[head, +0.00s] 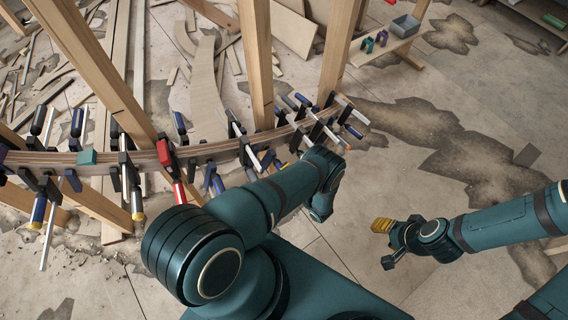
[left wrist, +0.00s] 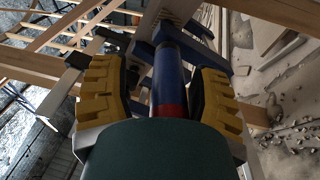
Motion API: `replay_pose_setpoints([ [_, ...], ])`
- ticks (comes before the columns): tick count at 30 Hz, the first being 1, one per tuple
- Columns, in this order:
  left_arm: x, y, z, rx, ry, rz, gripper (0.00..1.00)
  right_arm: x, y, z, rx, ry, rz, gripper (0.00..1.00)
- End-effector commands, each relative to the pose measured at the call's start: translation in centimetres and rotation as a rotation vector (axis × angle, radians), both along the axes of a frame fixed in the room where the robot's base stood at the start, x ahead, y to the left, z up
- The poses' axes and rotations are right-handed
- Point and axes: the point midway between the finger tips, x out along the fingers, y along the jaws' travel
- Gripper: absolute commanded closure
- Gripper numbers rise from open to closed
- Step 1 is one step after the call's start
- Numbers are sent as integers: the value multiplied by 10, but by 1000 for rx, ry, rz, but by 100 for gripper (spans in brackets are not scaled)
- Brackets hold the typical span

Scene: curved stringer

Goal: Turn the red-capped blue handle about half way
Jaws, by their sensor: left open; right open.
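The blue handle with a red cap (left wrist: 168,82) stands between the two yellow-padded fingers of my left gripper (left wrist: 162,78) in the left wrist view. The red band shows at its near end, just beyond the dark green body at the bottom. The fingers are open on either side of the handle, with a gap at its left; contact on the right cannot be told. In the head view my left arm hides its fingers and I cannot pick out this handle. My right gripper (head: 384,228) is open and empty, over the floor at the right.
A curved wooden stringer (head: 215,150) carries several clamps, including a red one (head: 164,153). Wooden posts (head: 256,60) rise beside it. A low bench (head: 385,45) with a grey bin (head: 405,26) stands at the back. The floor around my right gripper is clear.

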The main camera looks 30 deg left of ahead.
Motion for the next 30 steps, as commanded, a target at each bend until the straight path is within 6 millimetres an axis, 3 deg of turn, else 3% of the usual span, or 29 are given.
replay_pose_setpoints([
  [8,3,1,47,14,-5,1,40,0,0,1,0,0,0,53],
  [10,3,1,60,16,-6,1,31,0,0,1,0,0,0,53],
  [12,2,2,71,18,-4,2,30,0,0,2,0,0,0,53],
  [21,2,2,99,17,-5,3,30,0,0,3,0,0,0,53],
  [29,1,2,101,16,-4,4,30,0,0,3,0,0,0,53],
  [30,-11,-2,28,-326,94,36,30,0,0,3,0,0,0,53],
])
